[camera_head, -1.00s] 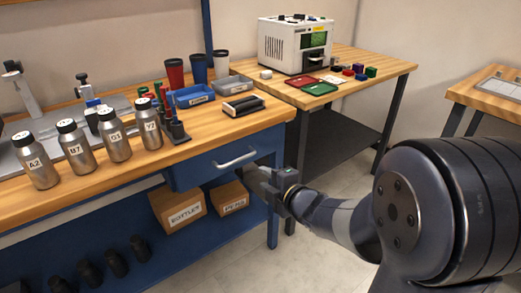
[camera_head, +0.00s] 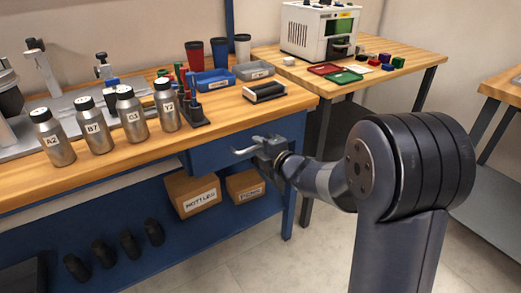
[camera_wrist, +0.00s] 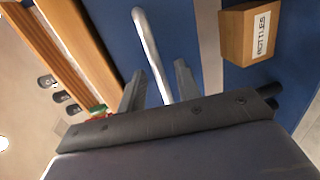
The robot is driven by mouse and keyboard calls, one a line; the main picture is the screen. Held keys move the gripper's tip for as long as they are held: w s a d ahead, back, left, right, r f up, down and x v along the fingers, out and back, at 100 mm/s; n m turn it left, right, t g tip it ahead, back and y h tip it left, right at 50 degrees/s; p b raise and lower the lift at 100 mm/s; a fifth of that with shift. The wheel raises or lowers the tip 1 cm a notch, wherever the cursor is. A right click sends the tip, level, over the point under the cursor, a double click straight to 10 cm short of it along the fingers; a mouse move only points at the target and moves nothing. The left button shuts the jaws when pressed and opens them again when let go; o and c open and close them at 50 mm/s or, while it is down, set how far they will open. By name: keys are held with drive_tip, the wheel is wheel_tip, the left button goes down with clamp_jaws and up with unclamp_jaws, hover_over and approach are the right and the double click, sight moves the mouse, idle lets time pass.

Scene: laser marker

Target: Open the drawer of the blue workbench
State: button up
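The blue workbench (camera_head: 120,152) with a wooden top stands at the left in the head view. Its blue drawer (camera_head: 212,157) lies under the top near the right end and looks shut. The silver bar handle (camera_head: 245,150) is partly hidden by my gripper (camera_head: 268,150). In the wrist view, the handle (camera_wrist: 150,52) runs between the two fingers of my gripper (camera_wrist: 160,85). The fingers are apart, with a visible gap on each side of the bar, so my gripper is open around it.
A bottles box (camera_head: 193,194) and a second box (camera_head: 245,186) sit below the drawer. Several labelled metal bottles (camera_head: 132,114) and a black-and-silver holder (camera_head: 264,92) stand on the top. A second table (camera_head: 425,62) stands behind. The floor in front is clear.

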clamp_jaws()
idle(0.4)
